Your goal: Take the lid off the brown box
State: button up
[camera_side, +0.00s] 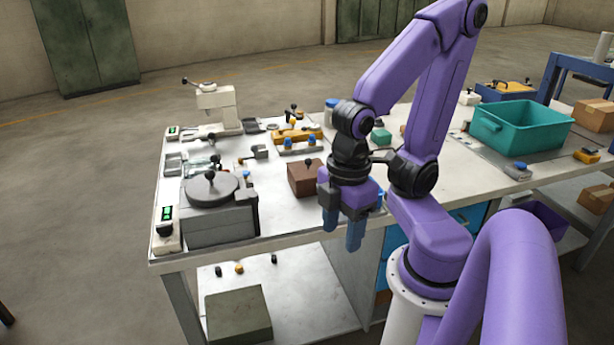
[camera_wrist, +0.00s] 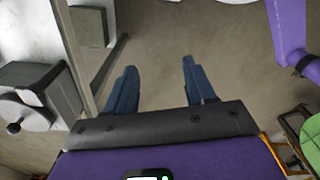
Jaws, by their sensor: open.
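The brown box (camera_side: 304,180) stands on the workbench in the side view, a little left of my gripper. Its lid (camera_side: 308,169) is on top, with a small dark knob in the middle. My gripper (camera_side: 343,232) points down at the front edge of the bench, to the right of the box and apart from it. Its blue fingers are apart with nothing between them, and they also show in the wrist view (camera_wrist: 160,85). The right side of the box is partly hidden by my gripper. I cannot make out the box in the wrist view.
A grey furnace-like unit with a round lid (camera_side: 209,190) stands left of the box. Behind are a yellow tool (camera_side: 297,135), a small scoop (camera_side: 255,153) and a white press (camera_side: 218,108). A teal bin (camera_side: 520,127) stands at right. Bare bench lies in front of the box.

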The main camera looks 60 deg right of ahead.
jog(key=shift+w, duration=0.1)
jog(key=w+d+r+m, duration=0.2)
jog(key=w+d+m, duration=0.3)
jog(key=w+m, duration=0.4)
jog(key=w+d+r+m, duration=0.2)
jog(key=w+d+m, duration=0.35)
jog(key=w, duration=0.45)
jog(key=m+t, duration=0.2)
jog(key=m, duration=1.2)
send_over(308, 164)
jog(key=s+d, duration=0.1)
notch_tip(308, 164, down, 8)
jog(key=shift+s+r, duration=0.1)
jog(key=shift+w+d+f, duration=0.1)
jog(key=shift+w+f, duration=0.15)
jog(key=shift+f, duration=0.8)
jog(key=shift+w+a+f, duration=0.1)
jog(key=shift+w+f, duration=0.1)
jog(key=shift+f, duration=0.8)
jog(key=shift+w+d+f, duration=0.1)
jog(key=shift+w+f, duration=0.15)
jog(key=shift+f, duration=0.8)
grip_shut()
